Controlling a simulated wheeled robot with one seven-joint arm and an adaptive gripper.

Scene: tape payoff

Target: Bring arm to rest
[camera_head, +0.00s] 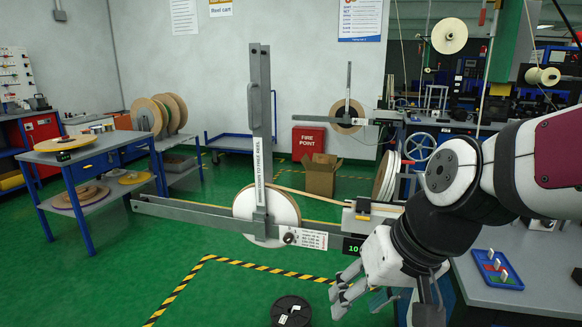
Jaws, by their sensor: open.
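My arm comes in from the right edge and bends down at a black joint. My gripper (385,300) points downward at the lower middle right, with its grey fingers spread and nothing seen between them. It is in front of the bench and the tape payoff. The payoff has an upright grey post (261,110) with lettering on its lower part. It also has a long grey horizontal arm (190,212). A pale reel (268,204) sits behind the post. A green-lit display (352,245) is partly covered by my arm.
A grey bench (530,290) at right holds a blue tray (497,268) with small pieces. A black spool (290,311) is on the floor left of my gripper. A blue-legged table (85,150) with reels stands at left.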

